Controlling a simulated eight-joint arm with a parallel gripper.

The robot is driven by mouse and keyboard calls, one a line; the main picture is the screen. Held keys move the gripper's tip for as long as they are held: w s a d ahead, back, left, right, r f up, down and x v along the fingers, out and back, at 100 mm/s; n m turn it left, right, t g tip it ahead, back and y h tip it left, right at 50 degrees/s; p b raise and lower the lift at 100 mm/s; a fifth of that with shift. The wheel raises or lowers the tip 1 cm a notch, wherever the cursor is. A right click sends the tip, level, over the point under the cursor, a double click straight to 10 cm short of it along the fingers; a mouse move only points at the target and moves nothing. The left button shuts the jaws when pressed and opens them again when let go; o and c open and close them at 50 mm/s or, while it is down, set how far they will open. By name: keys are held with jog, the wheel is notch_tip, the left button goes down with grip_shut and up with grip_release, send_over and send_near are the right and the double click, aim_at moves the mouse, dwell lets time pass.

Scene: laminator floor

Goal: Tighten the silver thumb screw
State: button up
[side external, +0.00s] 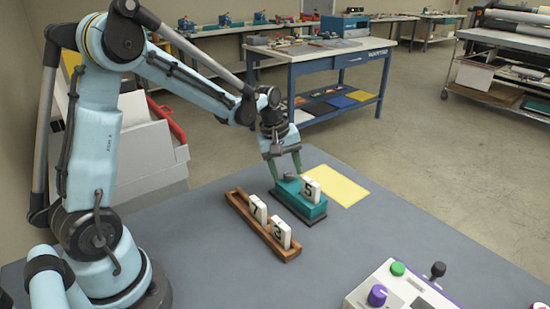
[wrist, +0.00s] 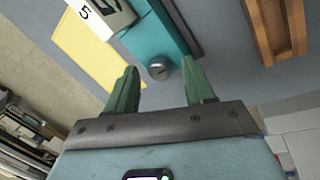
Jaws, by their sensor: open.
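The silver thumb screw (wrist: 159,68) is a small grey round knob at the near end of a teal block (wrist: 152,38). In the wrist view it sits between and just beyond my two green fingertips. My gripper (wrist: 160,78) is open, with one finger on each side of the screw and a gap on both sides. In the side view the teal block (side external: 299,199) rests on a dark base on the grey table, with a white tile marked 5 (side external: 310,190) on it. My gripper (side external: 284,164) points down over the screw's end of the block; the screw (side external: 290,177) shows small there.
A wooden rack (side external: 262,228) holding two numbered white tiles lies left of the block. A yellow sheet (side external: 345,190) lies flat behind it. A control box (side external: 400,288) with knobs and a lever stands at the front right. The table between is clear.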

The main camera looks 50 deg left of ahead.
grip_shut()
jog(key=shift+m, duration=0.4)
jog(key=m, duration=0.3)
jog(key=shift+w+a+m+g+h, duration=0.1)
jog(key=shift+m+g+h, duration=0.2)
jog(key=shift+m+h, duration=0.1)
jog(key=m+g, duration=0.1)
jog(key=m, duration=0.3)
jog(key=shift+w+a+m, duration=0.1)
jog(key=shift+w+m, duration=0.05)
jog(key=shift+m, duration=0.15)
jog(key=m+g, duration=0.1)
jog(key=m, duration=0.3)
jog(key=shift+w+h, duration=0.15)
jog(key=shift+h, duration=0.15)
jog(key=m, duration=0.4)
jog(key=shift+w+m+g, duration=0.1)
jog(key=shift+m+g, duration=0.2)
jog(key=shift+g, duration=0.1)
